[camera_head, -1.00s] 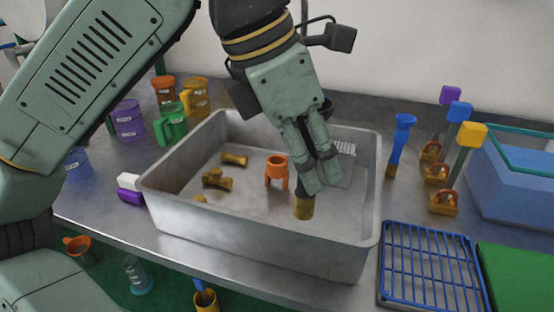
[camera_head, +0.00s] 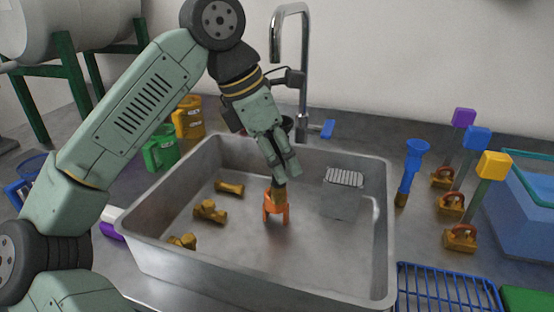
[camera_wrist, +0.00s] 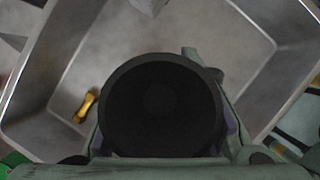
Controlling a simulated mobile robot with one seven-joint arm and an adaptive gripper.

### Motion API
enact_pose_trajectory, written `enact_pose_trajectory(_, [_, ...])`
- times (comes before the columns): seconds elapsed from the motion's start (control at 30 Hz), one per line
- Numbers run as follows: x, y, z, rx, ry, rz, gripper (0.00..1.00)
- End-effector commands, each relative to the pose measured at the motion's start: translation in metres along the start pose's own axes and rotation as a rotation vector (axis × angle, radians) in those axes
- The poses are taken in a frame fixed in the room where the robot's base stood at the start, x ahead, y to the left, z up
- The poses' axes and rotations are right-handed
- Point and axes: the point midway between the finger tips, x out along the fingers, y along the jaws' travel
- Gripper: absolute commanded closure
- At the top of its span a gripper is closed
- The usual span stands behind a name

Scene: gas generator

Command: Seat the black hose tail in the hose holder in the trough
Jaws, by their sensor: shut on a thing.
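The black hose tail shows its dark wide top as a large black disc in the wrist view (camera_wrist: 160,105). In the head view its brass lower end (camera_head: 280,194) shows below my fingers. My gripper (camera_head: 287,172) is shut on the hose tail, inside the trough, and hides most of its body. The orange hose holder (camera_head: 267,211) stands on the trough floor directly below my gripper. The brass end is upright at the holder's top, between its uprights. I cannot tell how deep it sits. The trough (camera_head: 345,274) is a grey metal basin.
Several brass fittings (camera_head: 210,211) lie left in the trough. A grey block with a ribbed top (camera_head: 342,200) stands at its right. A tap (camera_head: 303,80) rises behind. Right of the trough are a blue hose tail (camera_head: 411,165), colored-topped valves (camera_head: 460,237) and a blue rack (camera_head: 445,290).

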Motion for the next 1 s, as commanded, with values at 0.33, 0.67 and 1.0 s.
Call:
enact_pose_trajectory(0.33, [0.010, 0.030, 0.001, 0.001, 0.000, -0.001, 0.98])
enact_pose_trajectory(0.67, [0.037, 0.030, -0.010, 0.000, 0.000, 0.001, 0.98])
enact_pose_trajectory(1.0, [0.040, 0.030, -0.012, 0.000, 0.000, 0.000, 0.64])
